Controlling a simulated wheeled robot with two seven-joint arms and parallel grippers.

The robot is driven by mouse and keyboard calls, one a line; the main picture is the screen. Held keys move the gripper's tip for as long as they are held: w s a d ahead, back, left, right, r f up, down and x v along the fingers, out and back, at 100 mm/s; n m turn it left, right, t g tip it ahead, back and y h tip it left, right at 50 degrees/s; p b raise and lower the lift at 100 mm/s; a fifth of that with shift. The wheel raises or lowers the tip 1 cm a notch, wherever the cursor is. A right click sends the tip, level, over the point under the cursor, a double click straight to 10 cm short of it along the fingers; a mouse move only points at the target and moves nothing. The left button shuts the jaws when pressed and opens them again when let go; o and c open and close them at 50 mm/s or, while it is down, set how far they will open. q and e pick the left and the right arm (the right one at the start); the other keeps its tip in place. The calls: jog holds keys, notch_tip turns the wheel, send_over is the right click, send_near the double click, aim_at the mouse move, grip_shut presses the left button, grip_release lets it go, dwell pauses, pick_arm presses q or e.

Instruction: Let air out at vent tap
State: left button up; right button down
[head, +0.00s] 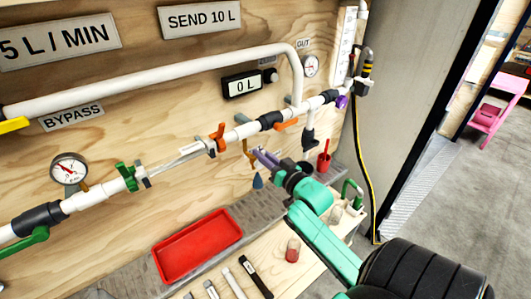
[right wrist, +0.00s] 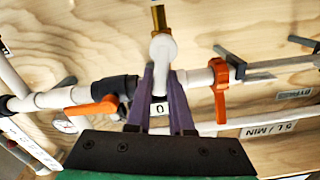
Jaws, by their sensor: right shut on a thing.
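A brass tap with a short spout, taken as the vent tap (head: 247,149), hangs under the white pipe run on the wooden panel. In the right wrist view, the brass tap (right wrist: 160,18) stands at the top on a white stub. My right gripper (head: 263,156) has its purple fingers up close at this tap from the right. In the right wrist view, the right gripper (right wrist: 161,75) has a finger on each side of the stub's lower end. It is shut on the tap, but the fingertips partly hide the contact. My left gripper is not in view.
Orange handles (head: 217,137) sit on the pipe beside the tap. A counter (head: 241,86) reading 0 L is above, and a red tray (head: 197,246) stands on the grey ledge below. A blue drop-shaped thing (head: 258,180) is under the tap. A red cup (head: 323,162) stands to the right.

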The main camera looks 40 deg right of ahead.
jog(key=shift+a+r+n, duration=0.15)
jog(key=shift+r+n, duration=0.1)
jog(key=shift+n, duration=0.25)
jog(key=c, duration=1)
grip_release()
jog(key=shift+o, duration=1)
jog(key=shift+w+f, duration=0.1)
jog(key=shift+w, duration=0.05)
jog(key=shift+w+f, duration=0.1)
jog(key=s+b, duration=0.2)
jog(key=s, duration=1.2)
jog(key=shift+s+a+b, duration=0.2)
jog(key=shift+s+b, duration=0.1)
jog(key=shift+b, duration=0.05)
